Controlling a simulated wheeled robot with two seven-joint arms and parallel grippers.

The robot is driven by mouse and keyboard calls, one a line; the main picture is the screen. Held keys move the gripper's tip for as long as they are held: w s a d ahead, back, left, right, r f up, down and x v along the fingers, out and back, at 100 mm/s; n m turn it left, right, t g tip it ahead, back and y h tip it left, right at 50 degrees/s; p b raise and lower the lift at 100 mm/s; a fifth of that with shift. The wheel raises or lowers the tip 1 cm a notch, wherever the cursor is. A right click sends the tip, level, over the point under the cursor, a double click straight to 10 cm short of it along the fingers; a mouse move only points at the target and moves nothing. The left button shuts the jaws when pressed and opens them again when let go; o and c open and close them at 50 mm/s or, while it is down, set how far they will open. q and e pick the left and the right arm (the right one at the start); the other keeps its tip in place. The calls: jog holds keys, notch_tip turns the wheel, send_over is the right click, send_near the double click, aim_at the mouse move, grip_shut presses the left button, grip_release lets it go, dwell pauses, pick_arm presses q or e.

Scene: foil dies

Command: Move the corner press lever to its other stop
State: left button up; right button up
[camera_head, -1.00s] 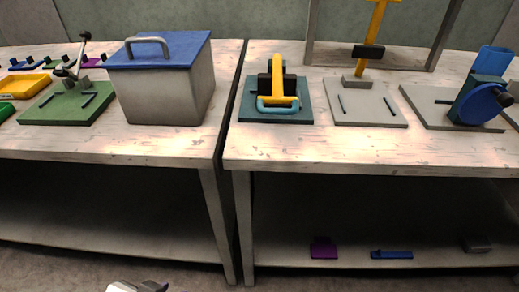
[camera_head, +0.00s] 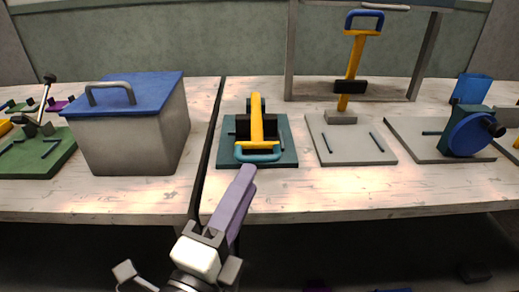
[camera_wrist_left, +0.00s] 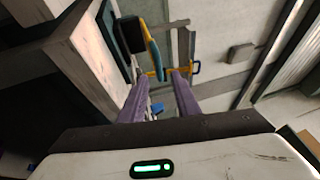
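Several presses stand on the tables, and I cannot tell by a label which is the corner press. One has a teal base (camera_head: 289,150) and a yellow lever (camera_head: 256,118) lying toward me, its blue handle (camera_head: 257,157) low at the base's front. Another has a grey base (camera_head: 375,150) and a yellow lever (camera_head: 356,55) standing upright with a blue handle (camera_head: 364,14) on top. My left gripper (camera_head: 246,174) is just in front of and below the teal press's handle, apparently apart from it. Its purple fingers (camera_wrist_left: 158,82) are spread and empty. My right gripper is out of view.
A grey box with a blue lid (camera_head: 130,92) stands left of the teal press. A green-based press (camera_head: 40,160) is at far left, and one with a blue wheel (camera_head: 468,135) is at right. A grey frame (camera_head: 425,60) rises behind. A gap separates the tables.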

aim_at(258, 161)
pick_arm(q)
jog(key=x, duration=0.7)
jog(key=shift+w, duration=0.2)
grip_shut()
